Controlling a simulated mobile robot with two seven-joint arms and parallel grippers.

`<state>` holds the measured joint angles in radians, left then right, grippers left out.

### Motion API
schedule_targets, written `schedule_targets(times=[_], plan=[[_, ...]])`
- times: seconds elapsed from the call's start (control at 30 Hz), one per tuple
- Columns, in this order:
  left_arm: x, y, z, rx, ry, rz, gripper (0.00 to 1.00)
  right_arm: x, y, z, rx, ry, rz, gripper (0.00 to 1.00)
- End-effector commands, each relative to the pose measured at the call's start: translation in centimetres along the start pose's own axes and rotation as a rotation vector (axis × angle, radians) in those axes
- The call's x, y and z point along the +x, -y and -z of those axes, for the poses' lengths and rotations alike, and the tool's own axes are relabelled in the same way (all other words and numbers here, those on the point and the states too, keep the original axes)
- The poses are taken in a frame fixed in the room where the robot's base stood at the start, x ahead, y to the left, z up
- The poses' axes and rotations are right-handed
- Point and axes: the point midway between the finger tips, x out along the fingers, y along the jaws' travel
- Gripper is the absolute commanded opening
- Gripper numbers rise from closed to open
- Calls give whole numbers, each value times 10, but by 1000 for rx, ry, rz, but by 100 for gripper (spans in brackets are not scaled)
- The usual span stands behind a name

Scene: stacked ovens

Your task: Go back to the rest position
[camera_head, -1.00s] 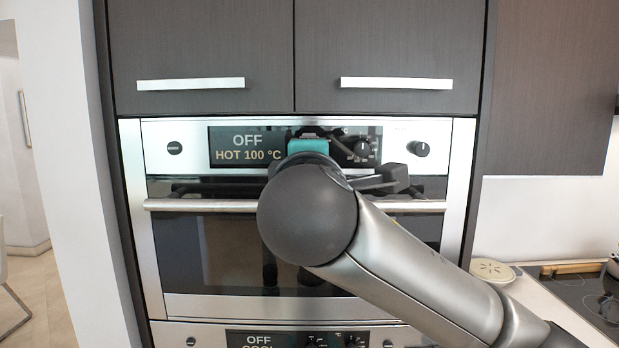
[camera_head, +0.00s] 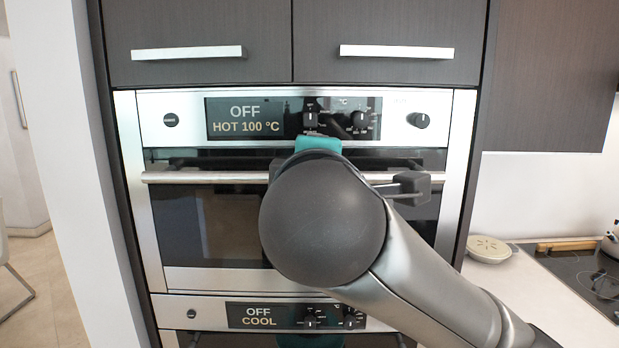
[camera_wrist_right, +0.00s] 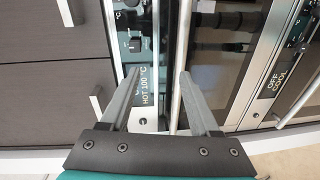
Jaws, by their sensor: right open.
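My right arm comes in from the right in the head view, and its round dark wrist joint covers part of the upper oven (camera_head: 420,250). The fingers of my right gripper are hidden there. In the right wrist view the gripper (camera_wrist_right: 158,74) is open, with nothing held between its fingers. The upper oven's display (camera_head: 246,118) reads OFF, HOT 100 °C and also shows beyond the fingers in the wrist view (camera_wrist_right: 146,86). The upper oven door looks shut, its handle bar (camera_head: 205,177) partly behind my wrist. My left gripper is not in view.
A lower oven's display (camera_head: 258,316) reads OFF, COOL. Dark cabinets with bar handles (camera_head: 187,52) sit above. A counter at right holds a round pale dish (camera_head: 488,249) and a dark hob (camera_head: 585,280). Open floor shows at far left.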

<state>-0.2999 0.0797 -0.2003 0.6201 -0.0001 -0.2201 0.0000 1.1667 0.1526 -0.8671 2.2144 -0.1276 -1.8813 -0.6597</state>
Motion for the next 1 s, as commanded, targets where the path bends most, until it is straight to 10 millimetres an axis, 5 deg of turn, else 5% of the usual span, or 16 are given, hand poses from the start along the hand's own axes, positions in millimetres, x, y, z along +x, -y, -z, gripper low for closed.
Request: schedule_targets(times=[0.2, 0.47, 0.77, 1.0], plan=[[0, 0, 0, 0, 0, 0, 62, 13, 87, -21, 225, -3, 217, 62], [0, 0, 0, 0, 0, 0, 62, 7, 187, -52, 493, 67, 442, 62], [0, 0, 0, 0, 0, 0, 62, -31, 300, -95, 779, 243, 661, 62], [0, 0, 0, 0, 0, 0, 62, -87, 380, -133, 973, 447, 796, 62]])
